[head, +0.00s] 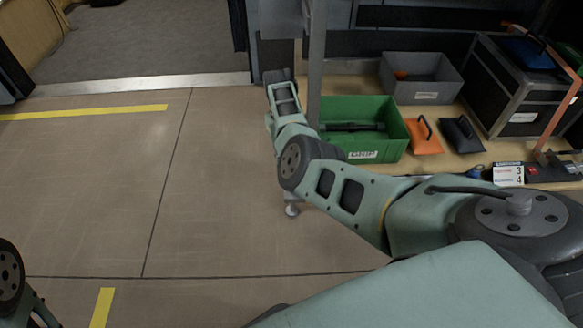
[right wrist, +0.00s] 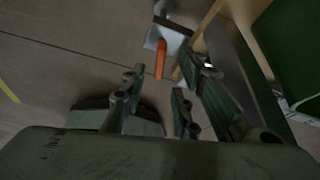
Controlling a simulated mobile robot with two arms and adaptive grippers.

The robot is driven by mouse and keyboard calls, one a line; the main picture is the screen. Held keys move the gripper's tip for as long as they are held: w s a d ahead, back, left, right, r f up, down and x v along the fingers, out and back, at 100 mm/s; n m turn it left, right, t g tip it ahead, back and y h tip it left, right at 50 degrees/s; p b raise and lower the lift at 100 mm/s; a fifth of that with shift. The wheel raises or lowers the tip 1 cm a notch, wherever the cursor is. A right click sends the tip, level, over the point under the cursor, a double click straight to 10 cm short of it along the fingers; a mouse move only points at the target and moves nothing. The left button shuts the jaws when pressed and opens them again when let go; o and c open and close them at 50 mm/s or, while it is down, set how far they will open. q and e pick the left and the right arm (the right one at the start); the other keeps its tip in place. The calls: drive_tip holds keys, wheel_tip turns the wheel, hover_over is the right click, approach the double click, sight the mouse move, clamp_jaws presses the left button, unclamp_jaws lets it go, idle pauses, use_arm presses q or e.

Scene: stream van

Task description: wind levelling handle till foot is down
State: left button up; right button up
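In the right wrist view, the handle's orange grip (right wrist: 160,58) stands out from a grey metal plate (right wrist: 168,36). The two fingers of my right gripper (right wrist: 164,78) are spread, with the grip ahead of and between their tips; I see no contact. In the head view, my right arm reaches from the right to the upper middle and hides the handle; its fingers are not clear there. A small metal foot (head: 291,209) shows below my arm, near the floor; I cannot tell whether it touches. My left gripper is out of view; only part of my left arm shows at the left edge.
A grey post (head: 316,70) rises beside my right wrist. The floor at left is clear, with yellow tape.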

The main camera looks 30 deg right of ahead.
drive_tip(key=v, duration=0.8)
drive_tip(key=shift+d, duration=0.1)
